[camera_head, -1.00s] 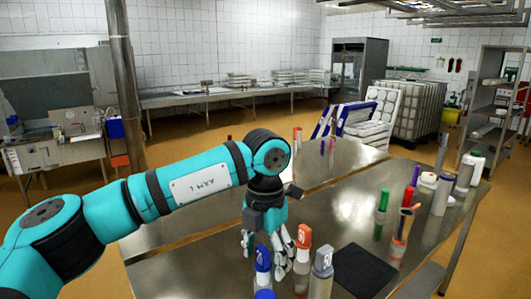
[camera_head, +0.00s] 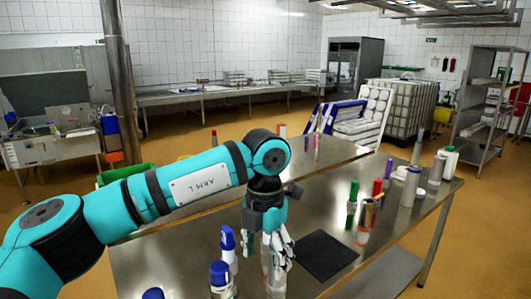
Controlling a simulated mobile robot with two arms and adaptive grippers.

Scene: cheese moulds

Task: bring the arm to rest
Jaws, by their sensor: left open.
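My left arm (camera_head: 195,182), teal and black, comes in from the left and bends down at its wrist. My left gripper (camera_head: 277,262) points down over the near part of a steel table (camera_head: 290,196), with its fingers apart. No object shows held between the fingers. A clear bottle (camera_head: 276,284) stands partly hidden behind or below the fingertips; I cannot tell whether they touch it. My right gripper is out of view.
Blue-capped bottles (camera_head: 228,245) stand left of the gripper. A black mat (camera_head: 325,255) lies to its right. Green-capped (camera_head: 352,197) and red-capped (camera_head: 377,188) bottles and white containers (camera_head: 411,187) stand farther right. A green bin (camera_head: 125,172) is behind the arm.

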